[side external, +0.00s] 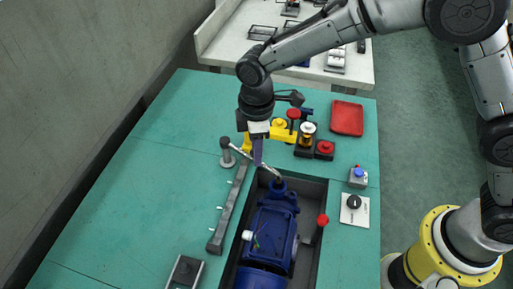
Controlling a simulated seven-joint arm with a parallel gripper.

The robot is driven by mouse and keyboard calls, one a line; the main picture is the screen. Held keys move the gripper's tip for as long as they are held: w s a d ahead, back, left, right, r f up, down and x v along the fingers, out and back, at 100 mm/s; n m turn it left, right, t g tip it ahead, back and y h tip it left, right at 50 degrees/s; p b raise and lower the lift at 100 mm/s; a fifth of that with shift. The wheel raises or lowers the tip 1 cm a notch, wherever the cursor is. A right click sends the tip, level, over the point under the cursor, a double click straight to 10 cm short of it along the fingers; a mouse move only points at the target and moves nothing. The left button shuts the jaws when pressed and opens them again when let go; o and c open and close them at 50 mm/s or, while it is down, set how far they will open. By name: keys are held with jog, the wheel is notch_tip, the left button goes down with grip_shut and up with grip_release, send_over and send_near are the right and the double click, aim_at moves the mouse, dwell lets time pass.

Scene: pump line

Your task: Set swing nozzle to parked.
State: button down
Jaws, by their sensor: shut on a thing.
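The swing nozzle is a thin silvery tube (269,168) on a short grey post (227,158) left of the sunken bay. The tube slants from the post to the right and its bent end is over the top end of the blue pump (272,225). My gripper (257,164) points down at the tube between post and tip, with a purple finger in front of it. It is shut on the nozzle tube. The exact contact is partly hidden by the finger. No marking for a parked position can be made out.
A grey rail (228,210) with small pegs lies left of the bay (318,195). Red and yellow knobs on dark blocks (308,140) and a red tray (347,118) stand behind right. The left tabletop is clear.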

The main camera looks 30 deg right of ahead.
jog(key=shift+a, duration=0.15)
jog(key=w+a+m, duration=0.2)
jog(key=a+m, duration=0.8)
jog(key=m, duration=0.3)
jog(key=shift+a+r+m, duration=0.15)
jog(key=shift+a+m, duration=0.1)
jog(key=shift+m, duration=0.15)
dwell(0.3)
dwell(0.4)
jog(key=c, duration=0.6)
grip_release()
notch_tip(320, 180, up, 14)
jog(key=shift+f, duration=0.15)
